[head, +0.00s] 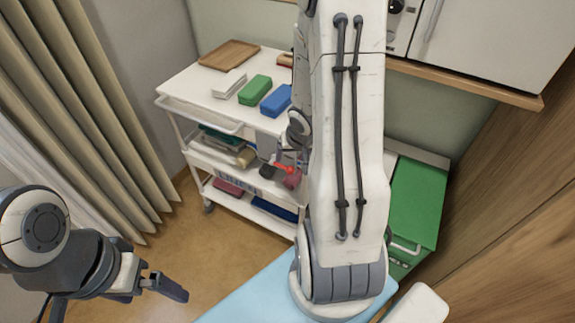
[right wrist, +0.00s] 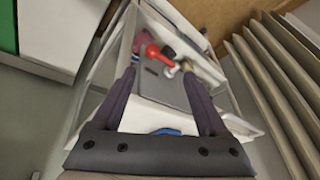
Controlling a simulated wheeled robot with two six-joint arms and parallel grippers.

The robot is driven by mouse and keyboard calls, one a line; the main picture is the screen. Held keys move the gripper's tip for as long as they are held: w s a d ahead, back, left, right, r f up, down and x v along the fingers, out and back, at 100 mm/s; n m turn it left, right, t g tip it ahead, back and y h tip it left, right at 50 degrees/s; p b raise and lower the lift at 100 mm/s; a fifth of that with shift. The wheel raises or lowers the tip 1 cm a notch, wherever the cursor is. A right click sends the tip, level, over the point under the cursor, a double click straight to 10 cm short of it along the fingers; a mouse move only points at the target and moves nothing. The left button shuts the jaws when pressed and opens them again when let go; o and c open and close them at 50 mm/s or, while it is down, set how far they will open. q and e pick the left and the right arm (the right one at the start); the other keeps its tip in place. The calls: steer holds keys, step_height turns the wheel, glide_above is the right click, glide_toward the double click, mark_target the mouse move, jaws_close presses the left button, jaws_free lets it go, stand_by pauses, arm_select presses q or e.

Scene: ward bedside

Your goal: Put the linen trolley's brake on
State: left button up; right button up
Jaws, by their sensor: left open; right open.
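The white linen trolley (head: 215,105), with a label on its side, stands left of centre in the head view. A red-knobbed lever (head: 287,169), which looks like the brake handle, shows at its near end, partly hidden by my right arm. In the right wrist view the red knob (right wrist: 152,51) lies beyond the fingertips, roughly between them. My right gripper (right wrist: 159,73) is open and empty, pointing towards the knob, with no contact visible. My left gripper (head: 165,287) is open and empty at the lower left, well away from the trolley.
The trolley top carries a wooden tray (head: 229,55), a green box (head: 255,90) and a blue box (head: 276,100). Folded linen lies on its lower shelves. A green-lidded bin (head: 415,205) stands at right. A curtain (head: 85,100) hangs at left. Floor is clear before the trolley.

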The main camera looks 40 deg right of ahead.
mark_target(290, 169)
steer(key=b+x, duration=0.1)
steer(key=x, duration=0.2)
steer(key=b+x, duration=0.2)
steer(key=x, duration=0.1)
steer(key=d+b+x, duration=0.1)
steer(key=b+x, duration=0.1)
steer(key=x, duration=0.1)
steer(key=shift+s+f, duration=0.3)
steer(key=shift+f, duration=0.1)
steer(key=shift+w+d+f+b, duration=0.15)
steer(key=shift+w+f+b, duration=0.2)
steer(key=shift+f, duration=0.2)
steer(key=c, duration=1.2)
jaws_close()
